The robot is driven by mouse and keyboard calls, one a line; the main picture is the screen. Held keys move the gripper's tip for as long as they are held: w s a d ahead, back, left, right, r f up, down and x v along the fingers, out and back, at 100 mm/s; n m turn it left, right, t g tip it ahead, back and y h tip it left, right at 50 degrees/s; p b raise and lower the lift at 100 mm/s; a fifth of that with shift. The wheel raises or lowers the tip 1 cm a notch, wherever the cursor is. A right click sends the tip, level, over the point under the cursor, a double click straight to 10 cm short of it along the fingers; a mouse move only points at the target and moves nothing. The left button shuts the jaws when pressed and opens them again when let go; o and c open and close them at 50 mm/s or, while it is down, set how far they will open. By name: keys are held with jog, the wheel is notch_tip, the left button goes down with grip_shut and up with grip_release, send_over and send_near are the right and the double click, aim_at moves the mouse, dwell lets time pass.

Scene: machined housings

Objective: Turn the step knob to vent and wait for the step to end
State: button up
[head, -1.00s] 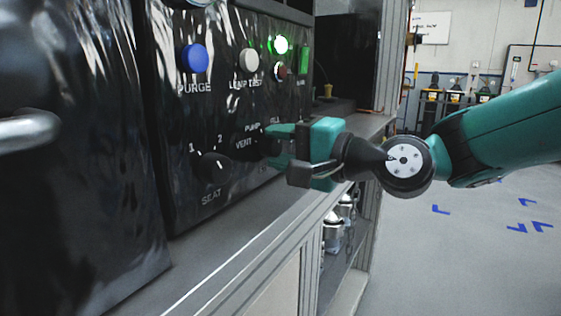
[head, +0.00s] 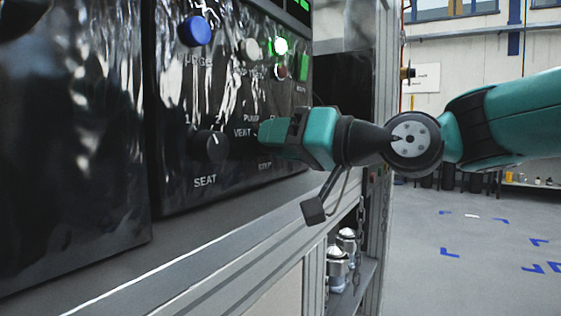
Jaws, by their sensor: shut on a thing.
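My gripper (head: 264,137) reaches in from the right and is shut on the step knob on the black control panel (head: 180,185). The fingers and gripper body hide most of the knob, so I cannot read its pointer. A green lamp (head: 281,46) is lit at the panel's upper right. A dark red lamp (head: 281,71) below it looks unlit.
The seat knob (head: 211,145) sits close left of my gripper. A blue purge button (head: 194,31) and a white lamp test button (head: 250,49) are above. A grey ledge (head: 190,250) runs below the panel. Open floor (head: 450,225) lies to the right.

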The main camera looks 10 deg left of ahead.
jog(key=n+b, duration=0.3)
jog(key=shift+f+n, duration=0.2)
jog(key=shift+n, duration=0.1)
jog(key=shift+r+n+b, duration=0.1)
jog(key=shift+n+b, duration=0.8)
jog(key=shift+n, duration=0.2)
jog(key=shift+r, duration=0.1)
jog(key=o, duration=0.9)
jog(key=shift+d, duration=0.1)
jog(key=v, duration=1.7)
jog(key=shift+s, duration=0.15)
